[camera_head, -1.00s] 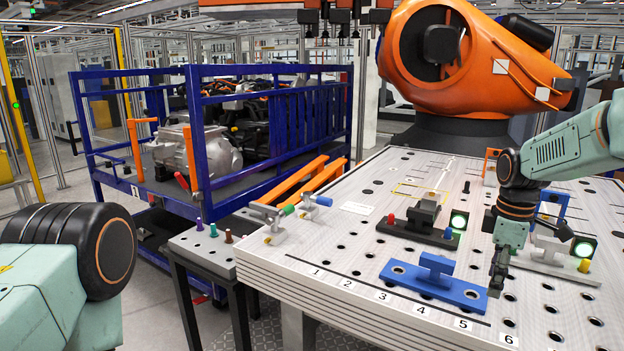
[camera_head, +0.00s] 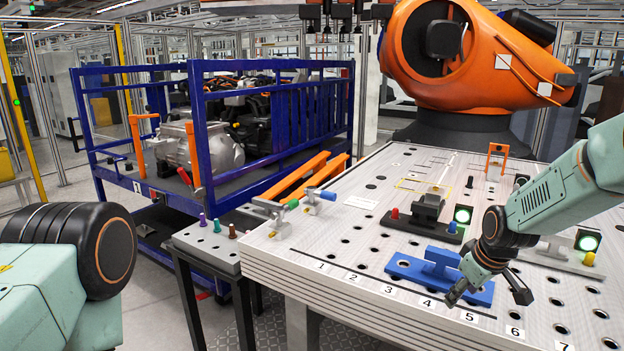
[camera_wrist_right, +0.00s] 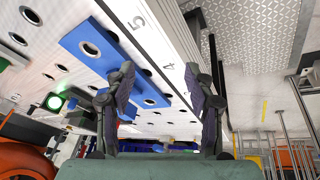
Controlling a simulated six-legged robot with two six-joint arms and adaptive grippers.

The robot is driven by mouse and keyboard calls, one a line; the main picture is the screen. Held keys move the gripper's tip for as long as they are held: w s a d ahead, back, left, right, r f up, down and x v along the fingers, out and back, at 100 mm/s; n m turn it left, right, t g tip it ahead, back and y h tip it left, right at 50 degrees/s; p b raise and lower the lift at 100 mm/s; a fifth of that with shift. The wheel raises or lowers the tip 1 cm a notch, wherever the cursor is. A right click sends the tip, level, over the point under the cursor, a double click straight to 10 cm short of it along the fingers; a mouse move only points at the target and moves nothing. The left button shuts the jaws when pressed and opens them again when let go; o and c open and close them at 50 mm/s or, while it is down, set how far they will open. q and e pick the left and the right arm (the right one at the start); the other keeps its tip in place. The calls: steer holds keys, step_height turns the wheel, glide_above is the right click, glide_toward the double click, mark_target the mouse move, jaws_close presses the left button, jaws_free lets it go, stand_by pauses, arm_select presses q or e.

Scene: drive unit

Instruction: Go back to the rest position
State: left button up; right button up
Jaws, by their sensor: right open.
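My right gripper (camera_head: 490,292) is open and empty over the front part of the perforated table (camera_head: 345,235), near the row of printed numbers. It overlaps the right end of a blue fixture plate (camera_head: 410,268) in the head view. In the right wrist view the two fingers (camera_wrist_right: 163,100) are spread apart with nothing between them, and the blue plate (camera_wrist_right: 90,45) lies beyond. My left arm shows at the lower left of the head view, but its gripper is out of the frame.
A blue cart (camera_head: 200,150) with a drive unit is at the left. A small side table (camera_head: 205,245) holds coloured pegs.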

steer(key=s+a+f+m+b, duration=0.35)
steer(key=s+f, duration=0.45)
steer(key=f, duration=0.4)
steer(key=s+a+f+m+b, duration=0.2)
steer(key=s+a+f+b, duration=0.15)
steer(key=s+f, duration=0.7)
steer(key=s+a+f+g+b, duration=0.1)
steer(key=s+f+g+b, duration=0.1)
steer(key=s+f+b, duration=0.4)
steer(key=s+a+f+g+b, duration=0.1)
steer(key=s+f+g+b, duration=0.1)
steer(key=s+f+b, duration=0.5)
steer(key=s+f, duration=0.5)
steer(key=s, duration=0.8)
steer(key=shift+a+f, duration=0.15)
steer(key=shift+a, duration=0.1)
